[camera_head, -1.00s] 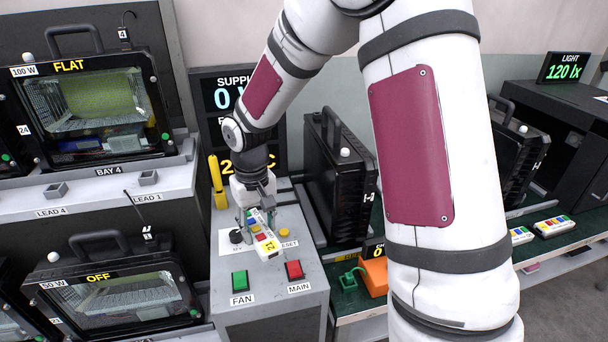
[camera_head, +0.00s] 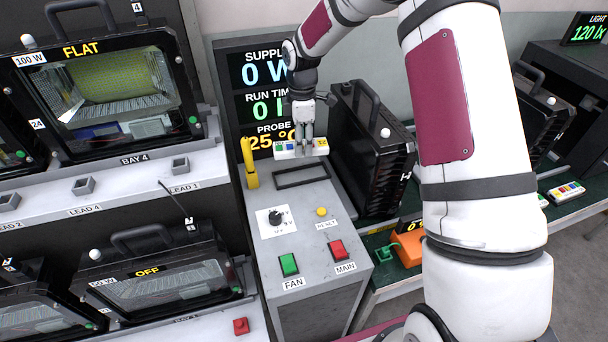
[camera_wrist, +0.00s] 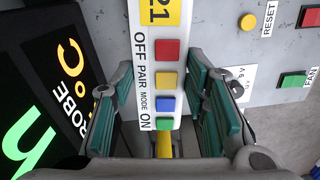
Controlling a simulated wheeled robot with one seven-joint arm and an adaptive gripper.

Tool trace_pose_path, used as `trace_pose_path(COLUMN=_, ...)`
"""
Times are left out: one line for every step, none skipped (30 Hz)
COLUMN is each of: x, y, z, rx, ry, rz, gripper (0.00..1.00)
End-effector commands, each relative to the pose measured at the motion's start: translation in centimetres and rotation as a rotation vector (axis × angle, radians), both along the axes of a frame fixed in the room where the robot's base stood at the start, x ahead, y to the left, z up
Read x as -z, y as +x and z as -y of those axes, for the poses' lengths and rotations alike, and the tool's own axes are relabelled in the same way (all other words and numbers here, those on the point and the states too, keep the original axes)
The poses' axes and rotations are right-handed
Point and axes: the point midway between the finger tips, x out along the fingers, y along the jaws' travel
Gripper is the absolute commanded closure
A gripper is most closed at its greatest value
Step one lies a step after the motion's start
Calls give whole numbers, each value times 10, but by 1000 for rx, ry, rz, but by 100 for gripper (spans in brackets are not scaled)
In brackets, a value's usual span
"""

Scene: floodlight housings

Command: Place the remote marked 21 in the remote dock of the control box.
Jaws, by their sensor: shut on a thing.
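The remote marked 21 (camera_head: 310,147) is a white bar with a yellow 21 label and coloured buttons. My gripper (camera_head: 306,140) is shut on it and holds it level above the back of the control box (camera_head: 318,212). In the wrist view the remote (camera_wrist: 156,62) lies lengthwise between the teal finger pads of my gripper (camera_wrist: 165,115), with red, yellow, blue and green buttons showing. The remote dock (camera_head: 302,175) is a dark-rimmed rectangular frame on the box top, just in front of and below the remote. It looks empty.
A yellow upright tool (camera_head: 249,163) stands left of the dock. The dial (camera_head: 276,217), yellow reset button (camera_head: 321,211), green fan button (camera_head: 289,264) and red main button (camera_head: 338,249) lie nearer. A display panel (camera_head: 262,100) rises behind. A black floodlight housing (camera_head: 372,150) stands right.

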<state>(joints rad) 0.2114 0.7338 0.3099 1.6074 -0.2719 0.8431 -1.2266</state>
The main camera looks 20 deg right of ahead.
Motion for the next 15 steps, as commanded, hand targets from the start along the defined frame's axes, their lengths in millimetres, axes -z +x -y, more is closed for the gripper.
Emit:
trace_pose_path(x=-3, y=0, z=-1, rx=-46, ry=-1, rz=0, gripper=94)
trace_pose_path(x=-3, y=1, z=0, rx=-69, ry=-2, rz=0, gripper=94)
trace_pose_path(x=-3, y=2, z=0, rx=-95, ry=-2, rz=-1, gripper=94)
trace_pose_path(x=-3, y=2, z=0, rx=-110, ry=-3, rz=-1, gripper=94)
trace_pose_path(x=-1, y=3, z=0, rx=-121, ry=-3, rz=-1, gripper=94)
trace_pose_path(x=2, y=3, z=0, rx=-133, ry=-4, rz=-2, gripper=94)
trace_pose_path(x=5, y=3, z=0, rx=-138, ry=-4, rz=-3, gripper=94)
trace_pose_path(x=10, y=2, z=0, rx=-140, ry=-3, rz=-4, gripper=94)
trace_pose_path(x=17, y=2, z=0, rx=-142, ry=-3, rz=-5, gripper=94)
trace_pose_path(x=23, y=2, z=0, rx=-143, ry=-3, rz=-5, gripper=94)
trace_pose_path(x=29, y=2, z=0, rx=-143, ry=-3, rz=-5, gripper=94)
trace_pose_path(x=36, y=2, z=0, rx=-143, ry=-3, rz=-5, gripper=94)
trace_pose_path(x=41, y=2, z=0, rx=-142, ry=-3, rz=-4, gripper=94)
trace_pose_path(x=45, y=2, z=0, rx=-142, ry=-4, rz=-3, gripper=94)
trace_pose_path(x=50, y=2, z=0, rx=-141, ry=-4, rz=-3, gripper=94)
